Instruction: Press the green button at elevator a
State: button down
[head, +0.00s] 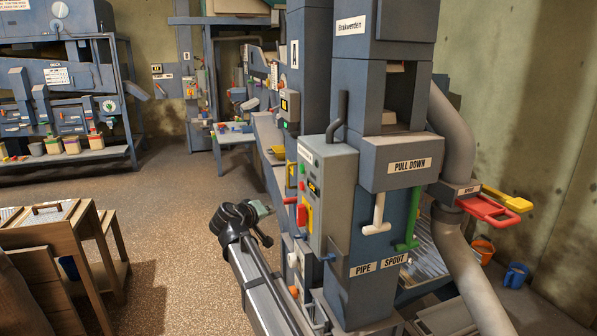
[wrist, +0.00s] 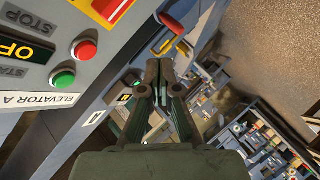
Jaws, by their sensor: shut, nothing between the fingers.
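The green button (wrist: 63,78) is on a light grey panel (wrist: 35,88) at the left of the wrist view. It sits beside the word START, with the label ELEVATOR A (wrist: 78,100) below and a red button (wrist: 85,49) by STOP. A display (wrist: 20,48) reads OFF. My gripper (wrist: 160,66) is shut and empty, to the right of the panel and apart from the green button. In the head view my gripper (head: 268,209) is left of the grey control box (head: 338,190).
A red handle (wrist: 172,22) and yellow parts project near my fingers in the wrist view. A column with a white lever (head: 378,212) and green lever (head: 411,225) stands right of the box. A wooden bench (head: 50,235) is at left; the floor between is clear.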

aim_at(302, 169)
notch_tip(302, 169, up, 12)
jog(key=w+a+t+h, duration=0.1)
jog(key=w+t, duration=0.1)
jog(key=t, duration=0.1)
jog(key=shift+w+a+f+m+h, duration=0.25)
jog(key=shift+a+m+h, duration=0.05)
jog(key=shift+a+h, duration=0.1)
jog(key=w+d+p, duration=0.1)
jog(key=w+d, duration=0.2)
jog(key=d, duration=0.5)
jog(key=shift+w+p, duration=0.15)
jog(key=shift+p, duration=0.25)
jog(key=shift+d+f, duration=0.1)
jog(key=shift+d, duration=0.1)
dwell(0.8)
jog(key=shift+w+d+b, duration=0.15)
jog(key=shift+d+b, duration=0.15)
jog(key=shift+b, duration=0.15)
